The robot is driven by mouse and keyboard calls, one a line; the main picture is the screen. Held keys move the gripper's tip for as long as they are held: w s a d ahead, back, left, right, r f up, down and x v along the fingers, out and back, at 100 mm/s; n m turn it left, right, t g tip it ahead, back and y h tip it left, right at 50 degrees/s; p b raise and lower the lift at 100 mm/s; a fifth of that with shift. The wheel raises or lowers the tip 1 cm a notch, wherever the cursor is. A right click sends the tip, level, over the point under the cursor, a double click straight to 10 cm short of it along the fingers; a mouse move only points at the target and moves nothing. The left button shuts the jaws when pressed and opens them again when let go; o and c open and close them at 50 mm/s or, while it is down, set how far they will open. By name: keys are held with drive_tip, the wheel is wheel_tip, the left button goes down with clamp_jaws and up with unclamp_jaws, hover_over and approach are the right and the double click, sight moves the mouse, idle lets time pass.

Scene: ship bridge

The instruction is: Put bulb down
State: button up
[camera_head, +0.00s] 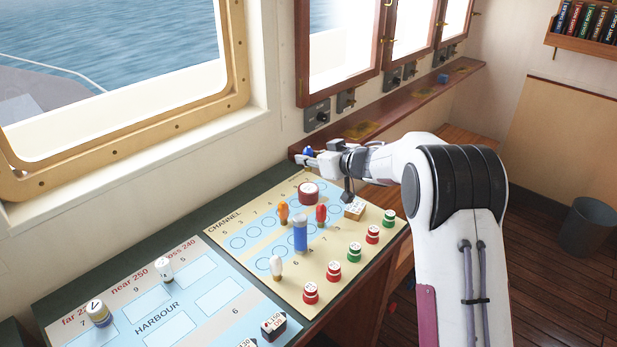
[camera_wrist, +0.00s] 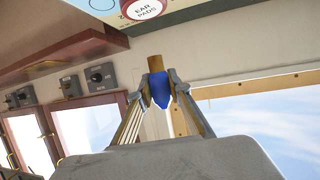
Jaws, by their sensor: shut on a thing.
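My gripper (camera_head: 322,160) is shut on a small blue bulb (camera_head: 308,151), held in the air near the left end of the wooden window shelf. In the wrist view the bulb (camera_wrist: 159,89) sits between the two fingertips, with a brown-gold end (camera_wrist: 155,64) sticking out past them. The gripper also shows in the wrist view (camera_wrist: 158,86). I cannot tell how high the bulb is above the surfaces below.
The wooden shelf (camera_head: 410,104) carries gold discs (camera_head: 362,130) and a blue item (camera_head: 442,78). Below lies the channel board (camera_head: 240,222) with pegs, a blue cylinder (camera_head: 300,234), a red-and-white ear pads tin (camera_head: 308,190) and several red and green buoys (camera_head: 354,252). The harbour board (camera_head: 135,300) is at left.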

drive_tip(key=shift+f, duration=1.1)
drive_tip(key=shift+f, duration=1.9)
drive_tip(key=shift+f, duration=0.1)
drive_tip(key=o, duration=0.8)
drive_tip(key=shift+s+d+r, duration=0.3)
drive_tip(key=shift+v, duration=5.6)
